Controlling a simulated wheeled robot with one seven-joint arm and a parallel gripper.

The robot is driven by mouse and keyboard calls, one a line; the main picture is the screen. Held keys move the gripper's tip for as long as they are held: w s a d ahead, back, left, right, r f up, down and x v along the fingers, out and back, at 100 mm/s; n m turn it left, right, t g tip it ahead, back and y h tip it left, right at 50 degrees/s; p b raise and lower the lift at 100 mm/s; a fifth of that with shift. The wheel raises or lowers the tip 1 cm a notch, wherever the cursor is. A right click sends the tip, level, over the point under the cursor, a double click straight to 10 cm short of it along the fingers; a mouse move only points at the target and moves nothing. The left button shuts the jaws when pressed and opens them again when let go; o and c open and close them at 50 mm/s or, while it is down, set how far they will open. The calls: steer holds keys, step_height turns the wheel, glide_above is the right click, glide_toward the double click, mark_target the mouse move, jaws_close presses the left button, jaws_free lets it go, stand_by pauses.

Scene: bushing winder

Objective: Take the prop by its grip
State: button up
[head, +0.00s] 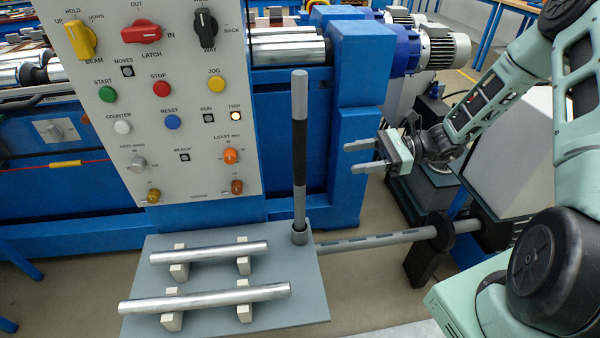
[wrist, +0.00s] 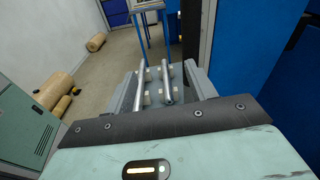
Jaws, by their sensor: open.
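The prop (head: 300,90) is a grey rod standing upright in a round socket at the back right of a grey tray (head: 300,315). Its grip (head: 300,150) is a black sleeve around the middle of the rod. My gripper (head: 351,158) is to the right of the grip, at about its height in the head view. Its two fingers are apart, point left toward the prop, and hold nothing. In the wrist view my gripper (wrist: 163,88) shows a finger on each side. A dark upright strip beyond the right finger may be the prop; I cannot tell.
Two metal bars (head: 208,253) lie on pale blocks on the tray. A control panel (head: 160,100) with knobs and buttons stands left of the prop, and blue machine frame (head: 355,120) is behind. A slotted grey shaft (head: 375,241) runs right from the tray below my gripper.

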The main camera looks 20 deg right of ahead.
steer(key=w+d+f+m+t, duration=0.1)
steer(key=d+m+t, duration=0.2)
steer(key=d, duration=0.1)
steer(key=p, duration=0.2)
glide_toward(300, 149)
steer(key=w+a+f, duration=0.2)
steer(key=w+a, duration=0.1)
steer(key=a, duration=0.1)
steer(key=shift+w+r+p+x, duration=0.15)
steer(key=shift+p+x, duration=0.2)
steer(key=shift+x, duration=1)
steer(key=shift+w+r+p+x, duration=0.1)
steer(key=shift+r+p+x, duration=0.15)
steer(key=shift+x, duration=1.05)
steer(key=shift+d+f, duration=0.1)
jaws_close()
